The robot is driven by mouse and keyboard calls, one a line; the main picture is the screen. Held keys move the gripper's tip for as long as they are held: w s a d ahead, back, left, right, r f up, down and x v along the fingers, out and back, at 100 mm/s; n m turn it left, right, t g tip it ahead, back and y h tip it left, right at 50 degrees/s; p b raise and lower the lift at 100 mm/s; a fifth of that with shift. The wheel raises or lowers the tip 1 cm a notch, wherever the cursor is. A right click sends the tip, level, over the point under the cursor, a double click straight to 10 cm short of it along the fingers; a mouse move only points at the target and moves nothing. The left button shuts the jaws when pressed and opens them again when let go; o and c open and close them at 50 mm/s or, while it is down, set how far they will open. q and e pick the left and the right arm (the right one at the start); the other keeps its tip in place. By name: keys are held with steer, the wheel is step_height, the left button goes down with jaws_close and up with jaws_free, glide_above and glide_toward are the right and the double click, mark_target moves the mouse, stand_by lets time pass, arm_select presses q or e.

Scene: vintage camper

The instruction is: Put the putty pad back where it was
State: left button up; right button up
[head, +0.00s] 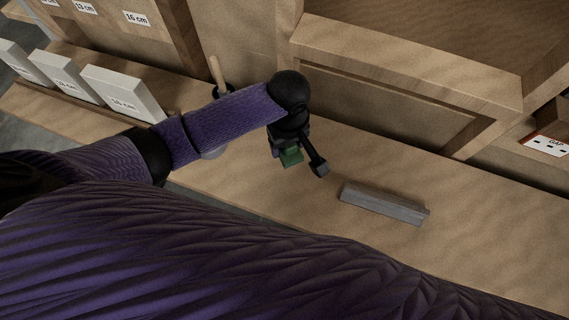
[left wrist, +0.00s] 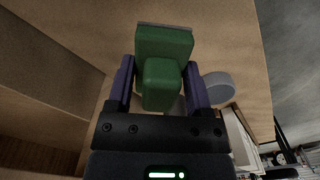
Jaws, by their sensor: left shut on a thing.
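The putty pad, a green block with a smaller green grip, is held in my left gripper (head: 297,160). The pad (head: 291,157) shows only partly in the head view, below the black wrist and above the wooden bench. In the left wrist view the pad (left wrist: 164,43) sits between the two fingers of the left gripper (left wrist: 162,88), which are shut on its grip. A thin grey edge shows along the pad's far side. My right gripper is not in view.
A grey bar (head: 384,204) lies on the bench (head: 470,225) right of the gripper. White blocks (head: 122,95) stand in a row at the left. A wooden handle (head: 216,72) rises behind my arm. A grey round object (left wrist: 218,88) shows in the left wrist view.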

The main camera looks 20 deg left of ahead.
mark_target(287, 171)
arm_select(q)
step_height(287, 171, down, 10)
steer(key=b, duration=0.5)
steer(key=shift+s+f, duration=0.1)
steer(key=shift+f, duration=0.15)
steer(key=shift+r, duration=0.2)
steer(key=shift+f, duration=0.15)
steer(key=o, duration=1.1)
step_height(287, 171, up, 12)
steer(key=p, duration=0.6)
steer(key=shift+r, duration=0.2)
